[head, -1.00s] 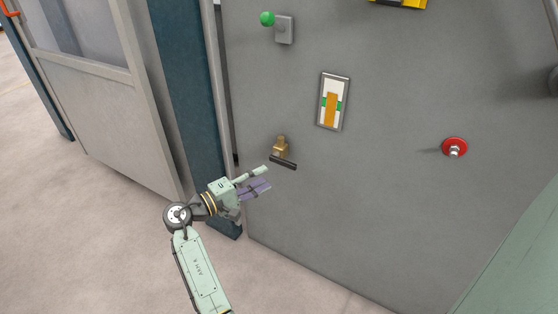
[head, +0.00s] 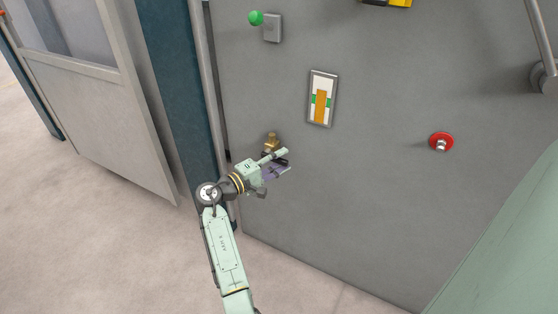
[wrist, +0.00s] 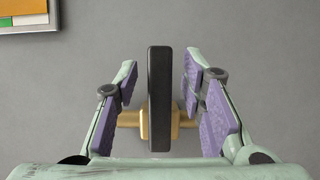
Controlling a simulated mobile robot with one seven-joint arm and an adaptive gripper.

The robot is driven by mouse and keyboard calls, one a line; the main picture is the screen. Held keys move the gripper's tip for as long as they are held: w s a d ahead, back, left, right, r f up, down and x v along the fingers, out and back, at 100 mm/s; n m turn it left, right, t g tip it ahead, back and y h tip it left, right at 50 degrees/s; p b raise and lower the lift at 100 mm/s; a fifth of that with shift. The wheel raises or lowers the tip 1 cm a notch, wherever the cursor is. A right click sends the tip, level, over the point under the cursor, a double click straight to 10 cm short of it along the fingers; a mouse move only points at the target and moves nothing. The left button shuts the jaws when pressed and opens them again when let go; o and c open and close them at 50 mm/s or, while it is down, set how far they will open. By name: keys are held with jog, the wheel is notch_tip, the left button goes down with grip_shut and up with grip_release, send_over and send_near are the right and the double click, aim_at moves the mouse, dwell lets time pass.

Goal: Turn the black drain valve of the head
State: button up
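The drain valve has a brass body (head: 271,139) on the grey machine panel. Its black handle (wrist: 159,100) is a bar that stands upright in the wrist view, in front of the brass body (wrist: 184,118). My gripper (head: 284,161) is at the valve and hides most of the handle in the head view. In the wrist view my gripper (wrist: 160,75) is open, with one purple-padded finger on each side of the handle. A gap shows between the handle and the left finger, and a narrower one at the right finger.
A level gauge (head: 322,98) with an orange column sits above right of the valve. A green knob (head: 256,18) is higher up, and a red round fitting (head: 441,141) is to the right. A dark blue post (head: 180,90) stands left of the panel.

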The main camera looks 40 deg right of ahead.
grip_shut()
dwell(0.7)
